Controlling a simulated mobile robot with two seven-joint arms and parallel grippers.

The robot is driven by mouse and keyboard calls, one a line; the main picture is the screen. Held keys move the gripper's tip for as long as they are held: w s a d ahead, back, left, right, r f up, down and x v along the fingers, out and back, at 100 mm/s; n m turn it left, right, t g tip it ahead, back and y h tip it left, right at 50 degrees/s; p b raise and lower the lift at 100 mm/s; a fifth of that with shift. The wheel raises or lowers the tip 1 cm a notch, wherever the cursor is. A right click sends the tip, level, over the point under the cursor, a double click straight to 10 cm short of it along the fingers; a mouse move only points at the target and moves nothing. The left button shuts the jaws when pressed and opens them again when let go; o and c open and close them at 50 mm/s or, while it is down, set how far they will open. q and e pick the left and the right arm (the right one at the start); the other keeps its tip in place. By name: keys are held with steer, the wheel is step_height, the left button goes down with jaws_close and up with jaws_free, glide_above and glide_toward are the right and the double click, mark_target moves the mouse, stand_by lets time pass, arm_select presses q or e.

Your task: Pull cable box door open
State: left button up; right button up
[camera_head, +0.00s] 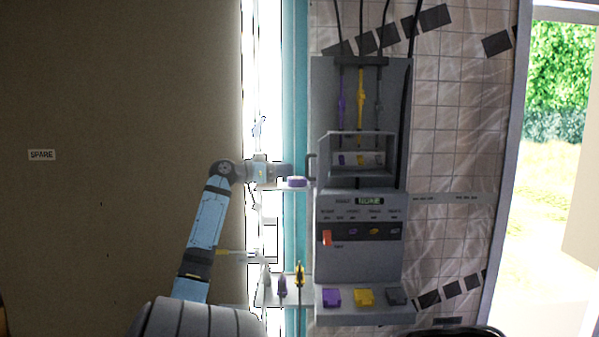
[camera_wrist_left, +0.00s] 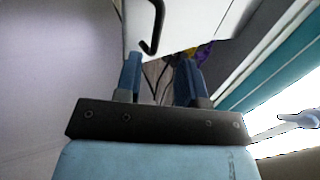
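The grey cable box (camera_head: 324,152) sits mid-height on the grey wall panel, with purple, yellow and grey connectors visible within its front. Whether its door is fully shut is not clear. A dark handle (camera_head: 311,165) stands at the box's left edge. My left gripper (camera_head: 300,171) points right, close to that handle. In the left wrist view the gripper (camera_wrist_left: 160,72) is open, its two blue fingers apart with nothing held. The black hooked handle (camera_wrist_left: 155,32) on a pale panel (camera_wrist_left: 195,18) appears ahead of the fingers, seemingly not gripped. My right gripper is not in view.
Purple, yellow and black cables (camera_head: 361,92) hang above the box. Below are a control panel (camera_head: 360,262) with a red switch (camera_head: 327,237) and a ledge (camera_head: 375,318) with coloured blocks. A small shelf (camera_head: 285,290) holds several connectors. A brown wall (camera_head: 110,150) fills the left.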

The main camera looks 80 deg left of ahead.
arm_select(q)
steer(key=s+d, duration=0.1)
steer(key=s, duration=0.5)
steer(key=shift+s+b, duration=0.25)
steer(key=shift+b, duration=0.15)
